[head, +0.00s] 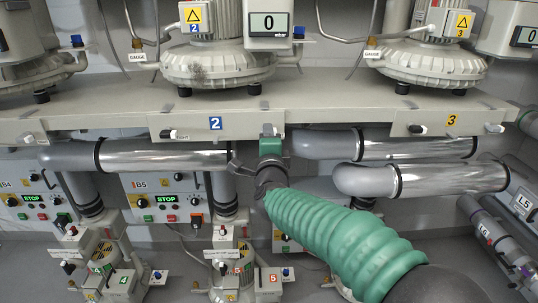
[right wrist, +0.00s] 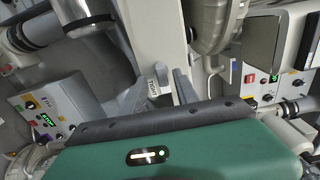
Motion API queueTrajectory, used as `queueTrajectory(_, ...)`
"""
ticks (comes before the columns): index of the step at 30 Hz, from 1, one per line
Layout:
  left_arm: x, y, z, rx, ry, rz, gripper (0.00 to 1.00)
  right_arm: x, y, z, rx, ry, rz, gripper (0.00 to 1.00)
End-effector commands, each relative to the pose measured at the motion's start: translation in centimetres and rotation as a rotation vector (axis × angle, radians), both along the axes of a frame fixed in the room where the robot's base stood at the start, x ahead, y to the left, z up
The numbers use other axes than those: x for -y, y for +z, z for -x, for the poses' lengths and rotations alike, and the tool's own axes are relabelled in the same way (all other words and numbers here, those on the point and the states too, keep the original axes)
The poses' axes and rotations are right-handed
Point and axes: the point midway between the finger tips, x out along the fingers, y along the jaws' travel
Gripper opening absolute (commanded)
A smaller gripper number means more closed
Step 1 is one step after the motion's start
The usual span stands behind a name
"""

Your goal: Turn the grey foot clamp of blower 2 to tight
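Blower 2 (head: 218,66) stands on the shelf at the top middle, above the blue "2" plate (head: 215,123). A dark clamp (head: 168,133) shows on the shelf front left of that plate. My right gripper (head: 269,133), on the green arm, is at the shelf front right of the plate. It covers the spot there, so the grey foot clamp is not clearly visible in the head view. My left gripper is not in view.
The shelf front (head: 340,120) runs across the view. Silver pipes (head: 165,156) run below it on both sides of my arm. Control boxes (head: 165,197) and small pumps stand lower left. Blower 3 (head: 432,62) stands at the right.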

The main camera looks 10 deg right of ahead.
Motion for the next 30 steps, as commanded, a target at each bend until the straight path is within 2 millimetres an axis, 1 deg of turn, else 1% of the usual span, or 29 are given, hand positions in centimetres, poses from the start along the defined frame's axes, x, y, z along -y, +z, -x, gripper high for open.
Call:
queueTrajectory(1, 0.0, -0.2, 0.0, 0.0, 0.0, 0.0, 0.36, -0.3, 0.0, 1.2, 0.002, 0.002, 0.001, 0.36)
queueTrajectory(4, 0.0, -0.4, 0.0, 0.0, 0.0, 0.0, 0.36, -0.8, 0.1, 4.1, 0.003, 0.003, 0.001, 0.36)
queueTrajectory(9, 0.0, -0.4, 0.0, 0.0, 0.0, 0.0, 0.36, -1.7, 0.0, 9.1, 0.001, 0.003, 0.0, 0.36)
queueTrajectory(12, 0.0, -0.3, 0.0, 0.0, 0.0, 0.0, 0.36, -2.1, 0.0, 11.6, 0.001, 0.002, -0.001, 0.36)
queueTrajectory(15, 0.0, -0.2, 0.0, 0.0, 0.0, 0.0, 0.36, -2.4, 0.0, 13.3, -0.001, 0.002, -0.001, 0.36)
queueTrajectory(18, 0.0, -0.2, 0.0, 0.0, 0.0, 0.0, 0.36, -2.6, -0.1, 14.3, -0.001, 0.001, 0.0, 0.36)
queueTrajectory(20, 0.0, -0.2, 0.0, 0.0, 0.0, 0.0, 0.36, -2.6, -0.2, 14.6, -0.002, 0.0, 0.001, 0.36)
queueTrajectory(28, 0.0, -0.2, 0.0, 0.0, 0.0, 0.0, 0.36, -2.6, -0.2, 14.7, -0.004, 0.001, 0.002, 0.36)
queueTrajectory(29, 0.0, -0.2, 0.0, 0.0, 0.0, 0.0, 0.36, -2.6, -0.5, 14.6, -0.01, 0.005, 0.011, 0.36)
queueTrajectory(30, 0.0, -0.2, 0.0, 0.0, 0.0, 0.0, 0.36, -2.7, -1.1, 14.5, -0.032, 0.02, 0.039, 0.36)
